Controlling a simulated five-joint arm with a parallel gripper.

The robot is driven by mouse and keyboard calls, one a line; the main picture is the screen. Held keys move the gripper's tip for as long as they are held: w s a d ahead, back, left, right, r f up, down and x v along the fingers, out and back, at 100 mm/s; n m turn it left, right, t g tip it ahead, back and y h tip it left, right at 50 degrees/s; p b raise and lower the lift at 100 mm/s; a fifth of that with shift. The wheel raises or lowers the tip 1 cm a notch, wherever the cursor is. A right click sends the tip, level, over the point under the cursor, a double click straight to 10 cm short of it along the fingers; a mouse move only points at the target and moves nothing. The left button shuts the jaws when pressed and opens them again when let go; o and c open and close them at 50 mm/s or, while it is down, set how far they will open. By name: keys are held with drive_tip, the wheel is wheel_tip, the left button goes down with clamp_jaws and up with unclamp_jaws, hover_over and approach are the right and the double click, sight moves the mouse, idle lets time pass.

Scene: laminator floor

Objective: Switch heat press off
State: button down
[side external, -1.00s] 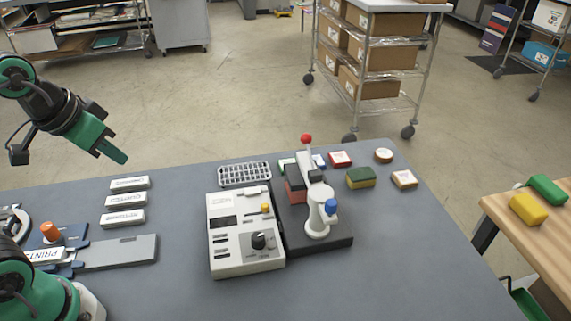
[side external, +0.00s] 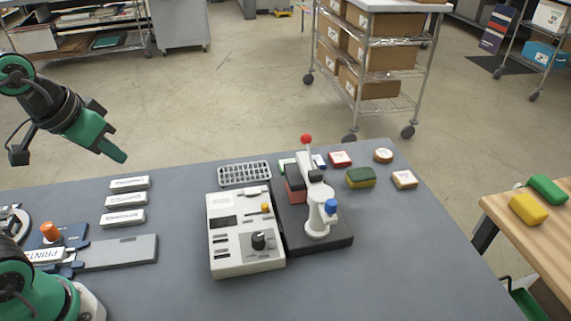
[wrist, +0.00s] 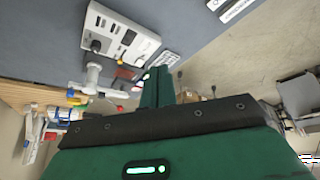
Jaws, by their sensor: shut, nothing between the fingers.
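The heat press (side external: 318,215) stands on the grey table, with a white column, a blue knob and a red-tipped lever (side external: 306,140) on a dark base. A white control box (side external: 226,264) lies left of it, with a black dial (side external: 258,240), a dark display and a small yellow-orange toggle (side external: 265,208). In the wrist view the control box (wrist: 130,37) and press (wrist: 93,78) appear at upper left. My gripper (side external: 120,156) is shut and empty, in the air at the left, well apart from the box. The switch's setting is too small to tell.
Several white labelled bars (side external: 124,218) and a grey plate (side external: 120,252) lie left of the control box. A wire rack (side external: 244,173) is behind it. A yellow-green sponge (side external: 360,178) and small pads lie right of the press. The table's front middle is clear.

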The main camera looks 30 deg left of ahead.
drive_tip(key=w+d+r+n+g, duration=0.1)
drive_tip(key=w+d+n, duration=0.1)
drive_tip(key=w, duration=0.5)
drive_tip(key=n+g, duration=0.4)
drive_tip(key=n, duration=0.2)
hover_over(246, 191)
wheel_tip(246, 191, down, 7)
drive_tip(key=shift+w+d+f, duration=0.15)
drive_tip(key=shift+f, duration=0.05)
drive_tip(key=shift+f, duration=0.1)
wheel_tip(246, 191, down, 14)
drive_tip(key=shift+r, duration=0.1)
idle(0.5)
drive_tip(key=shift+f, duration=0.25)
idle(0.4)
